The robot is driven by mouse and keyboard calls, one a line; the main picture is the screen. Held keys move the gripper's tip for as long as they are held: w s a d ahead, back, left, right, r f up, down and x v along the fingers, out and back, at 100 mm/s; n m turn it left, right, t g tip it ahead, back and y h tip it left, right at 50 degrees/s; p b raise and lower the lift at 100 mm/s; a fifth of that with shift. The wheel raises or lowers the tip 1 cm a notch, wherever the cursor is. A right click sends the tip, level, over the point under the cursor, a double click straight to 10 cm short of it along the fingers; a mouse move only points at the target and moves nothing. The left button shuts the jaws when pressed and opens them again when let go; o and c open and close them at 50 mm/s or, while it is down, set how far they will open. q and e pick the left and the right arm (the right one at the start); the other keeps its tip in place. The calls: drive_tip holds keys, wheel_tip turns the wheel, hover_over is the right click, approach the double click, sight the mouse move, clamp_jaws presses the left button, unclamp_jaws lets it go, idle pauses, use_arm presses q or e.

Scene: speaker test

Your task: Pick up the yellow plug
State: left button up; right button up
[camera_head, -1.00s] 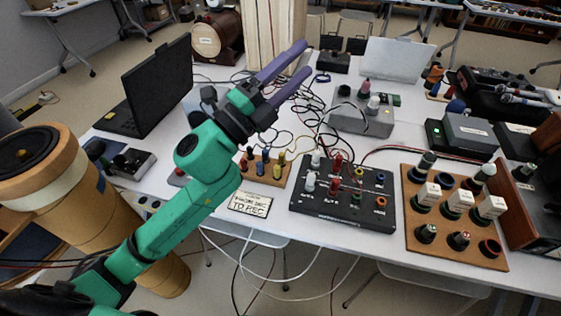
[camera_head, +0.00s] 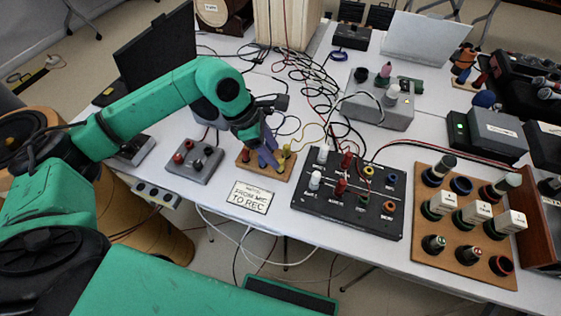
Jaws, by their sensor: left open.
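A yellow plug (camera_head: 282,163) stands at the right end of a small wooden board (camera_head: 246,167) near the middle of the table. A second yellowish piece shows just behind it. My left gripper (camera_head: 267,157) points down over this board, its purple fingers open and just left of the yellow plug. I cannot tell whether a finger touches it. The gripper hides most of the other plugs on the board. My right gripper is not in view.
A grey box (camera_head: 196,163) with knobs stands left of the board. A white label card (camera_head: 249,198) lies in front, and a black panel (camera_head: 345,222) with sockets is to the right. Loose cables (camera_head: 303,72) lie behind. A wooden plug rack (camera_head: 462,268) is farther right.

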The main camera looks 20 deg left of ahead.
sight(280, 161)
use_arm(q)
drive_tip(key=p+x, duration=0.1)
drive_tip(key=x, duration=0.3)
drive_tip(key=shift+d+f, duration=0.1)
drive_tip(key=shift+f, duration=0.1)
drive_tip(key=shift+w+d+f, duration=0.1)
drive_tip(key=shift+d+f, duration=0.05)
drive_tip(key=shift+f, duration=0.25)
clamp_jaws()
drive_tip(key=shift+r, duration=0.1)
wheel_tip(280, 161, up, 20)
drive_tip(key=b, duration=0.1)
